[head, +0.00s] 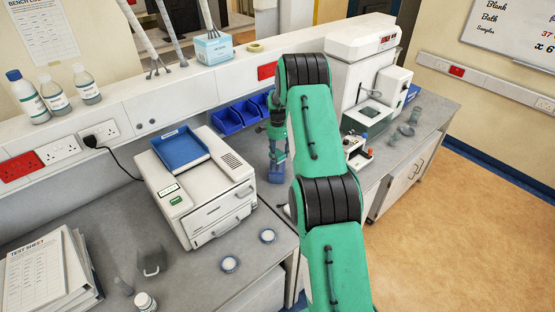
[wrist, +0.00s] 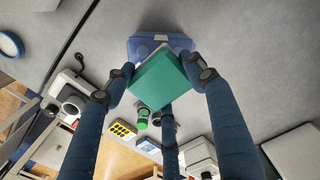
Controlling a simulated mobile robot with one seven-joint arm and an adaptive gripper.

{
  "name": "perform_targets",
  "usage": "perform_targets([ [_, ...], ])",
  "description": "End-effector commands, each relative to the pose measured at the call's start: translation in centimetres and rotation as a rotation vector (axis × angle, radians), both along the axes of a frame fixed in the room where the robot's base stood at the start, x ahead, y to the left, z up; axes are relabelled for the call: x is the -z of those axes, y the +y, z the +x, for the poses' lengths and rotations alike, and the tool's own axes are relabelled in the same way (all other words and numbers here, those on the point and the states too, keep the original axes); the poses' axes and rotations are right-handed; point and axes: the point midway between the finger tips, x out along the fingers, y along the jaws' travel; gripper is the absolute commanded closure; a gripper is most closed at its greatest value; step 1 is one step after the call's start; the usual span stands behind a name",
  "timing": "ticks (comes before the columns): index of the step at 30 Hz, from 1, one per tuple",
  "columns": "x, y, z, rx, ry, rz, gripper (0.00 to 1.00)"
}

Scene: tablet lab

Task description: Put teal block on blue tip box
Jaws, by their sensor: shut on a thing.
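My gripper (wrist: 160,82) is shut on the teal block (wrist: 158,80), which sits tilted between its fingers in the wrist view. The blue tip box (wrist: 143,46) stands on the grey bench beyond the block, which hides part of it. From this view I cannot tell whether block and box touch. In the head view my gripper (head: 277,150) points down behind my green arm, with the blue tip box (head: 276,173) low at its fingers. The teal block cannot be made out clearly there.
A white machine with a blue tray (head: 181,150) stands to the left. Blue bins (head: 228,121) line the back ledge. A microscope (head: 357,150) and a large white instrument (head: 352,70) stand to the right. In the wrist view a green-capped item (wrist: 143,118) and a yellow rack (wrist: 123,128) show.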

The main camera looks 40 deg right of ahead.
Motion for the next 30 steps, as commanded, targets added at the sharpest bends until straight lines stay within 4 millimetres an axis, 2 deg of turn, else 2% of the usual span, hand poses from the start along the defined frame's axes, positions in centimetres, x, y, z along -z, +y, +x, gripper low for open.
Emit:
perform_targets([
  [9, 2.7, 0.0, 0.0, 0.0, 0.0, 0.0, 0.71],
  [24, 3.3, 0.0, 0.0, 0.0, 0.0, 0.0, 0.71],
  [25, 3.2, 0.0, 0.0, 0.0, 0.0, 0.0, 0.39],
  [27, 3.2, 0.0, -0.1, 0.0, 0.0, 0.0, 0.26],
  [30, 3.2, 0.0, 0.0, 0.0, 0.0, 0.0, 0.26],
])
